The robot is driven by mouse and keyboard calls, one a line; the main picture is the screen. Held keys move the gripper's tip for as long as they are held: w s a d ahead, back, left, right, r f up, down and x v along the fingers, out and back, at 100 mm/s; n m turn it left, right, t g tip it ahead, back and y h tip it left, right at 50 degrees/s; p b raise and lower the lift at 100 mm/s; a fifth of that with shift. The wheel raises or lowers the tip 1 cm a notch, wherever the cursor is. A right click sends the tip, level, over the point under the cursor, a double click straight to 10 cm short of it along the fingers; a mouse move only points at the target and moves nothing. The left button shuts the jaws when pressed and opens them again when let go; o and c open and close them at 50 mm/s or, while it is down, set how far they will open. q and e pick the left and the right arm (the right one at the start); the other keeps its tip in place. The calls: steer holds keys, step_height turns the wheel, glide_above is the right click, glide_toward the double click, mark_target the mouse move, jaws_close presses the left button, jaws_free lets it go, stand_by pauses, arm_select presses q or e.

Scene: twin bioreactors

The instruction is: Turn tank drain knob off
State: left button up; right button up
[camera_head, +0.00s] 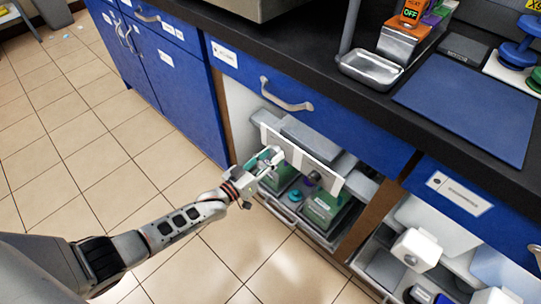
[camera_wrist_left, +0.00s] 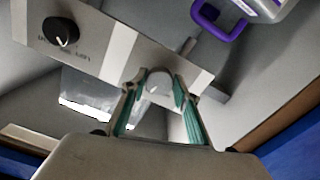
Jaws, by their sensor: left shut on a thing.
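A pale panel (camera_head: 302,160) runs across the open cabinet bay under the counter. A black knob (camera_head: 313,178) sits on it; in the left wrist view the black knob (camera_wrist_left: 60,33) is at upper left with blurred lettering beneath. My left gripper (camera_head: 265,160) is at the panel's left part. In the left wrist view its teal-lined fingers (camera_wrist_left: 157,92) are closed around a pale round knob (camera_wrist_left: 158,80) on the panel. I cannot read which knob is the tank drain knob. My right gripper is not in view.
Green-topped containers (camera_head: 320,210) stand in the bay below the panel. A blue drawer front (camera_head: 330,125) with a metal handle (camera_head: 287,97) is above. In the left wrist view a purple-handled container (camera_wrist_left: 210,22) is at upper right.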

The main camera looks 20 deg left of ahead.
arm_select(q)
steer(key=n, duration=0.3)
steer(key=shift+n, duration=0.3)
steer(key=n, duration=0.2)
steer(key=shift+s+d+n, duration=0.1)
steer(key=shift+n, duration=0.3)
steer(key=n, duration=0.4)
steer(key=shift+b, duration=0.3)
steer(key=shift+n, duration=1)
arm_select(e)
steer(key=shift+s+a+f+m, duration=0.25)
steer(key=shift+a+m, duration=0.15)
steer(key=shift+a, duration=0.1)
arm_select(q)
steer(key=shift+r, duration=0.1)
steer(key=o, duration=1.1)
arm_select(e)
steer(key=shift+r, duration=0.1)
arm_select(q)
steer(key=v, duration=1.2)
